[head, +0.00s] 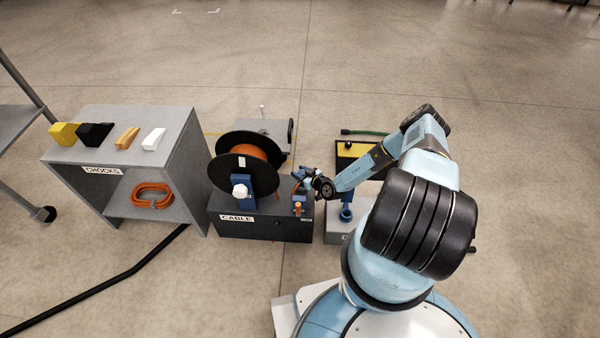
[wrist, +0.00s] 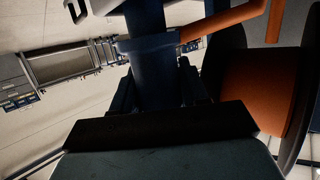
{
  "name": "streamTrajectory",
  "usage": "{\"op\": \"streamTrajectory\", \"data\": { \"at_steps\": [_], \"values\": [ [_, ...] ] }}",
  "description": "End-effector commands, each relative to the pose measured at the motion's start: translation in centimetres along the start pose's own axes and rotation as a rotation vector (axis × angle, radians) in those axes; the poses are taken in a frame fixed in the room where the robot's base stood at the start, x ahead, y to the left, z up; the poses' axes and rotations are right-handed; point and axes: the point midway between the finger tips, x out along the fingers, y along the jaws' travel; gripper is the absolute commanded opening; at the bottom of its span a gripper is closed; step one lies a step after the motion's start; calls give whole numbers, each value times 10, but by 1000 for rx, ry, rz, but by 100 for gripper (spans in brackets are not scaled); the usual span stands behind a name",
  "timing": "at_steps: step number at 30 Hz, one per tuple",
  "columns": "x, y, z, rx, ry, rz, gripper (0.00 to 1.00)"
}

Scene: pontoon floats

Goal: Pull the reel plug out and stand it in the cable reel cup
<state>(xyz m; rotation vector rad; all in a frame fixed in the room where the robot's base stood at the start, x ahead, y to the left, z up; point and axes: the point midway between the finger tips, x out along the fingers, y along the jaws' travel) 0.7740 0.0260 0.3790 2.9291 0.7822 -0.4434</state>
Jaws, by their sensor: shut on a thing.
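The cable reel (head: 249,163) has black flanges and orange cable, and stands on a dark base labelled CABLE. It also fills the right of the wrist view (wrist: 262,90). My gripper (head: 304,183) is just right of the reel, above the base's right end. In the wrist view my gripper (wrist: 155,98) is shut on a dark blue body, which looks like the reel plug (wrist: 148,50), with an orange cable leaving its side. A small blue holder with an orange part (head: 299,207) sits below my gripper. I cannot tell whether the plug is seated or free.
A grey shelf labelled CHOCKS (head: 185,125) stands at left with several blocks on top and an orange coil (head: 151,196) inside. A grey box with a blue cup (head: 346,213) is right of the reel base. A black hose (head: 100,291) crosses the floor at left.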

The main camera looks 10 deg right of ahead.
Motion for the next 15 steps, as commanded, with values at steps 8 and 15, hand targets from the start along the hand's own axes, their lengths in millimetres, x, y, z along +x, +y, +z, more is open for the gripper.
{"op": "streamTrajectory", "data": {
  "at_steps": [8,15],
  "values": [
    [2,0,5,0,0,0,10],
    [3,1,10,0,0,1,10]
  ]
}}
